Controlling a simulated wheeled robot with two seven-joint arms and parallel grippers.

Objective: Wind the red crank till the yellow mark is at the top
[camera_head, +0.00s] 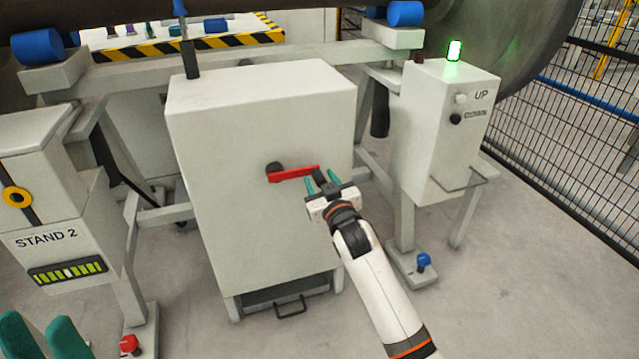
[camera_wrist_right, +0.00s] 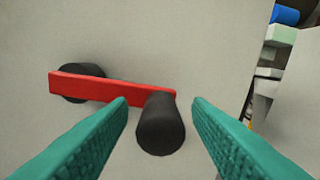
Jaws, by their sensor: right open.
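The red crank (camera_head: 293,173) is on the front of a white cabinet (camera_head: 250,230). Its arm runs from a black hub (camera_head: 273,168) to the right, nearly level, with a black handle (camera_head: 318,175) at its end. The crank also shows in the right wrist view (camera_wrist_right: 110,88). My right gripper (camera_head: 322,184) is open, and in the wrist view its teal fingers stand on either side of the handle (camera_wrist_right: 160,125), apart from it. My left gripper (camera_head: 38,330) shows only as two teal fingers, spread apart, at the lower left. I cannot make out a yellow mark at the crank.
A control box (camera_head: 440,130) with UP and DOWN buttons and a lit green lamp (camera_head: 454,50) stands to the right. The STAND 2 box (camera_head: 45,240), with a yellow ring (camera_head: 17,197), stands at left. A mesh fence (camera_head: 570,140) closes the right side.

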